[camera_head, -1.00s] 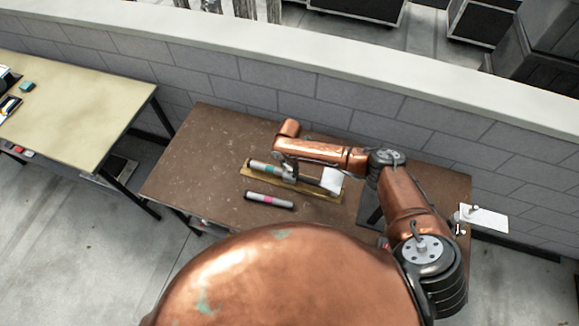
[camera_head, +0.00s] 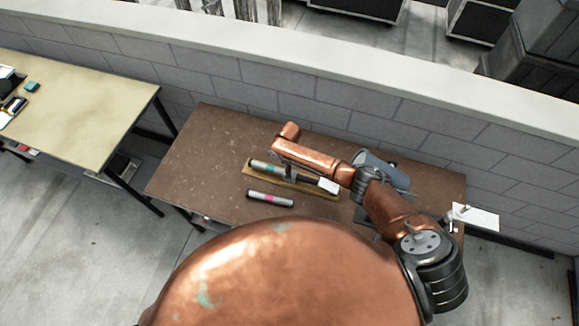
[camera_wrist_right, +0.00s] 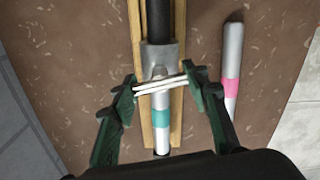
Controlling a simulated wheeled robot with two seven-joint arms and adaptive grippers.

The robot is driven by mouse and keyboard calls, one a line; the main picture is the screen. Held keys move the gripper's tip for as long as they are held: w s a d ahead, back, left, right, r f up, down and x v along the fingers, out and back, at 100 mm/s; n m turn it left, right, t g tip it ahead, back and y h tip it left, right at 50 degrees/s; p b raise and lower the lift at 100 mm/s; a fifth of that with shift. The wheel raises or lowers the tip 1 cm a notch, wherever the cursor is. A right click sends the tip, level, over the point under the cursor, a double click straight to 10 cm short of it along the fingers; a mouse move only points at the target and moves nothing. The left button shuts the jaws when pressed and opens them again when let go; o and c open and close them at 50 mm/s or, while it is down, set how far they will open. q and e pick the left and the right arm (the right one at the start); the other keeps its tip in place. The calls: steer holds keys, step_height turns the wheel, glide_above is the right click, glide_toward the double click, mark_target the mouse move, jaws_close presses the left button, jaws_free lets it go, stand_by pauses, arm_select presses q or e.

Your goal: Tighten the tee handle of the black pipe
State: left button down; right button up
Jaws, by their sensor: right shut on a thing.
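The black pipe (camera_head: 308,178) lies on a wooden board on the brown table. In the right wrist view the black pipe (camera_wrist_right: 160,22) runs into a grey metal fitting (camera_wrist_right: 157,60), with a silver tube with a teal band (camera_wrist_right: 162,119) below it. The pale tee handle (camera_wrist_right: 160,87) lies crosswise over the fitting, slightly tilted. My right gripper (camera_wrist_right: 161,86) is shut on the tee handle, a green finger at each end. In the head view my arm partly hides the pipe, and the gripper is hard to make out. My left gripper is not in view.
A silver tube with a pink band (camera_head: 270,199) lies beside the board (camera_wrist_right: 146,60); it also shows in the right wrist view (camera_wrist_right: 231,75). A blue-grey object (camera_head: 385,170) stands behind my arm. The left part of the brown table (camera_head: 200,150) is clear. A block wall (camera_head: 300,90) runs behind.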

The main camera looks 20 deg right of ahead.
steer(key=shift+m, duration=0.6)
steer(key=o, duration=1.2)
step_height(320, 180, up, 12)
stand_by(0.4)
